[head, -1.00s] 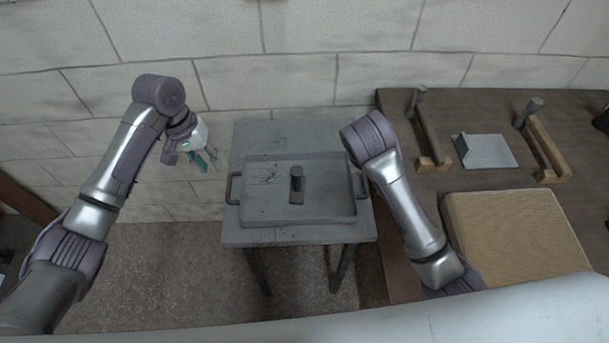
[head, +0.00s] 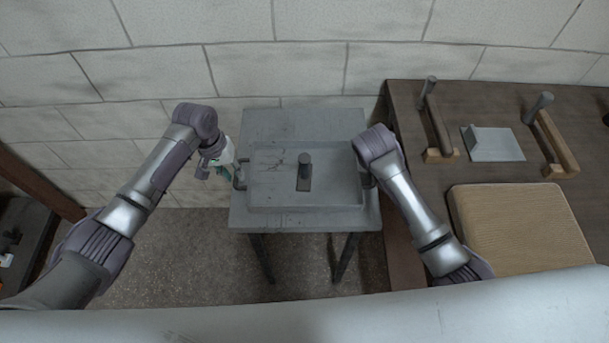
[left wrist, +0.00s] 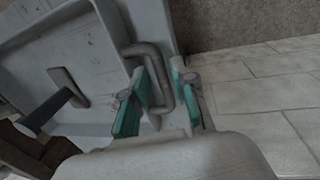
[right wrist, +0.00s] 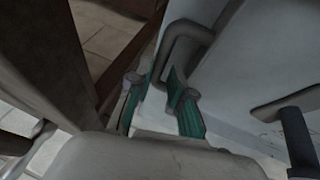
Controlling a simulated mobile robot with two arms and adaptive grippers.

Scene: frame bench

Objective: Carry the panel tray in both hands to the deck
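The grey panel tray (head: 270,197) lies flat on a small grey table (head: 262,122). A grey post on a flat plate (head: 304,172) stands in its middle. My left gripper (head: 231,171) is at the tray's left handle (head: 239,177). In the left wrist view my left gripper (left wrist: 159,80) is open, with the handle (left wrist: 150,50) between its fingers. In the head view my right arm hides most of the right handle and my right gripper. In the right wrist view my right gripper (right wrist: 158,75) is open, its fingertips close to the right handle (right wrist: 182,32).
A dark wooden bench (head: 425,185) stands right of the small table. It holds wooden bars with grey posts, a grey plate (head: 493,144) and a tan ribbed pad (head: 520,228). A block wall (head: 300,60) is behind.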

